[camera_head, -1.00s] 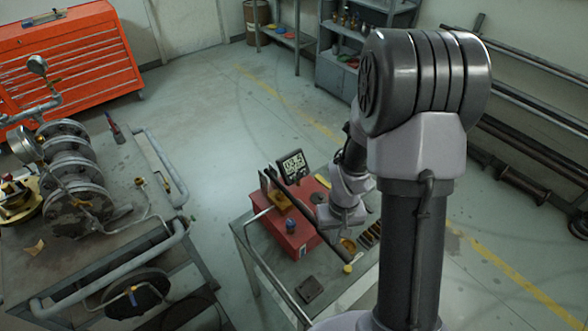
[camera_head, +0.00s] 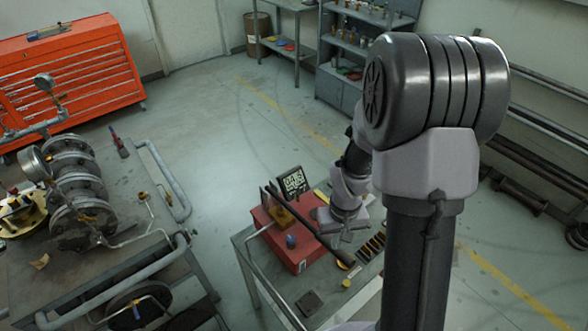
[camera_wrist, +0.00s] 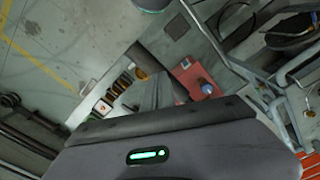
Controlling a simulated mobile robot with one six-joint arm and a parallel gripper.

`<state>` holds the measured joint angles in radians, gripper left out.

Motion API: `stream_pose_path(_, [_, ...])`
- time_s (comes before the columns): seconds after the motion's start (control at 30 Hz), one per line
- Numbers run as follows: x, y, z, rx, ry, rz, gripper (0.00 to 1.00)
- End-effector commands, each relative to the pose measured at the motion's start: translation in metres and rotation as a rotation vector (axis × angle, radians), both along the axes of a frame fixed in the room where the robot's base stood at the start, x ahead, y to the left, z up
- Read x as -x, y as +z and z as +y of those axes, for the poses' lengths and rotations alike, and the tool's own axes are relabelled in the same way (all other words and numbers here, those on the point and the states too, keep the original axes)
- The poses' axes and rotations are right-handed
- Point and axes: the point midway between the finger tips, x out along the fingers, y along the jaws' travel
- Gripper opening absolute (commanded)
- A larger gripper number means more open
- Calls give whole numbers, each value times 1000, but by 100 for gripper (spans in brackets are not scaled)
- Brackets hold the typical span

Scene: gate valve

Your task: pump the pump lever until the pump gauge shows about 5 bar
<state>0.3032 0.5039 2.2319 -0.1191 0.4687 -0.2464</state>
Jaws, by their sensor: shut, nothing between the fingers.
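The red pump box (camera_head: 286,250) sits on a small grey table, with a blue knob (camera_head: 291,241) on its front. The pump lever, a long dark bar (camera_head: 318,237), slants across it from upper left to lower right. A dark-framed panel (camera_head: 292,182) behind the lever may be the pump gauge; its black-and-white pattern is unreadable. My gripper (camera_head: 338,236) is shut and empty, close to the lever's right part; whether it touches cannot be told.
Small dark parts in a row (camera_head: 371,247) and a dark flat block (camera_head: 310,303) lie on the table. A pipe bench (camera_head: 105,240) with dial gauges stands at left. An orange tool chest (camera_head: 70,70) and shelves (camera_head: 365,55) stand behind. The floor between is clear.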

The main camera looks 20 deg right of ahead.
Motion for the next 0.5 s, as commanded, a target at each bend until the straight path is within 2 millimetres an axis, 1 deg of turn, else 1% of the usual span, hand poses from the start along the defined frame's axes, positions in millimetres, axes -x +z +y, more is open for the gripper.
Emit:
stream_pose_path(0.03, [0,18,0,0,0,0,0])
stream_pose_path(0.1, [0,25,0,0,0,0,0])
stream_pose_path(0.5, [0,23,0,0,0,1,0])
